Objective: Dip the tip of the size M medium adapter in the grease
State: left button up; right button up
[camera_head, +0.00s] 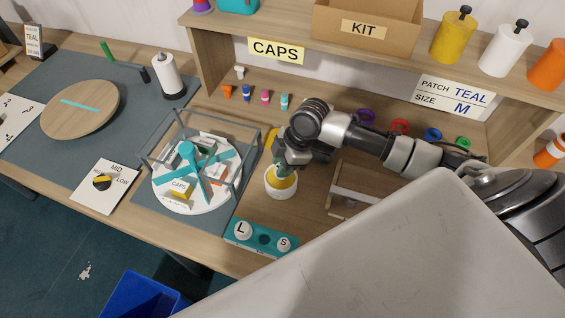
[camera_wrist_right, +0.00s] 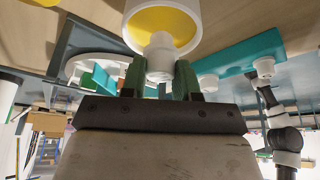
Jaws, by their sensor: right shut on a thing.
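My right gripper (camera_head: 283,168) is shut over a small white bowl (camera_head: 280,190) of yellow grease (camera_head: 284,182) on the table. In the right wrist view, the green fingertips of this gripper (camera_wrist_right: 159,82) pinch a white adapter (camera_wrist_right: 160,57). Its stepped end overlaps the yellow grease (camera_wrist_right: 150,22) and the rim of the bowl (camera_wrist_right: 194,38). I cannot tell whether the tip touches the grease. A teal holder (camera_head: 263,239) carries white adapters marked L (camera_head: 242,230) and S (camera_head: 283,243), with an empty middle hole between them. My left gripper is not in view.
A round white turntable (camera_head: 165,198) with teal dividers stands inside a grey frame (camera_head: 247,150) left of the bowl. A wooden stand (camera_head: 352,194) is close on the right. Caps and coloured rings lie under the shelf (camera_head: 330,52). A sign (camera_head: 450,98) reads TEAL, M.

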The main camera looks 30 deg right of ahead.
jog(key=shift+f, duration=0.5)
dwell(0.3)
jog(key=shift+s+f, duration=0.1)
dwell(1.5)
notch_tip(320, 180, up, 7)
jog(key=p, duration=0.7)
dwell(0.8)
